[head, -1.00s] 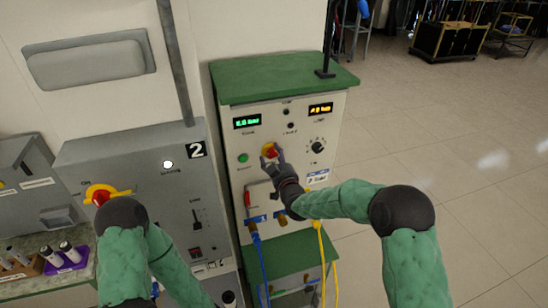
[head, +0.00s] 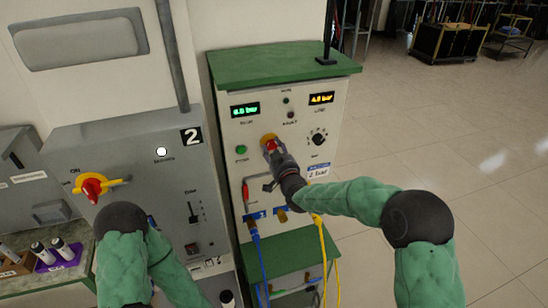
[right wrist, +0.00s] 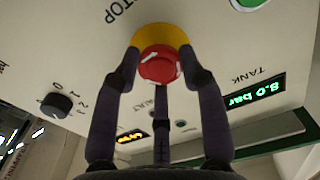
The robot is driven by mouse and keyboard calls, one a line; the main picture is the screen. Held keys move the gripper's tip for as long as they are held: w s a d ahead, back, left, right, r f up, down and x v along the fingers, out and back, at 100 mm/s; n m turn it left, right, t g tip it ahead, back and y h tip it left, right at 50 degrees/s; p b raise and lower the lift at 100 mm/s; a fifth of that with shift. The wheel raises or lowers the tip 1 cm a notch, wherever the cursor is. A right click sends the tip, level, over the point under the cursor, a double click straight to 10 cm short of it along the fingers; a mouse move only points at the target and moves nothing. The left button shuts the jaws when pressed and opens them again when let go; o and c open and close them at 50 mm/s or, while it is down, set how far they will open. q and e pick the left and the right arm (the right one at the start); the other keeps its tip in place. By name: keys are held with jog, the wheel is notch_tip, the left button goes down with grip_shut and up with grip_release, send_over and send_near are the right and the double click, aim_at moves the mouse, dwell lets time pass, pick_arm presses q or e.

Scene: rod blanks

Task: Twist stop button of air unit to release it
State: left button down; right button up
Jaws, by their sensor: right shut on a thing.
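The air unit (head: 265,120) is a pale cabinet with a green top and a control panel, right of centre in the head view. Its stop button (head: 269,140) is red on a yellow ring, partly hidden by my right gripper (head: 271,149). The right wrist view shows the red button (right wrist: 158,66) against the yellow ring (right wrist: 160,35). There my right gripper (right wrist: 163,78) has its fingers on both sides of the red cap, shut on it. The left arm shows at the lower left of the head view, but its gripper is out of view.
A grey cabinet (head: 150,135) with a red-and-yellow switch (head: 92,187) stands left of the air unit. A blue hose (head: 258,255) and a yellow hose (head: 323,245) hang below the panel. Open floor (head: 440,130) lies to the right.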

jog(key=m+b, duration=0.1)
jog(key=b, duration=0.1)
jog(key=m+b, duration=0.1)
jog(key=b, duration=0.1)
jog(key=shift+d+r+m, duration=0.1)
jog(key=shift+r+m, duration=0.15)
jog(key=shift+m, duration=0.15)
jog(key=shift+r+m+b, duration=0.15)
jog(key=shift+m+b, duration=0.55)
jog(key=shift+b, duration=0.4)
jog(key=shift+r+m+b, duration=0.15)
jog(key=shift+m+b, duration=0.15)
jog(key=shift+b, duration=0.05)
jog(key=shift+w+r, duration=0.1)
jog(key=o, duration=1.1)
jog(key=shift+o, duration=0.2)
jog(key=shift+w+f, duration=0.15)
jog(key=shift+f, duration=0.2)
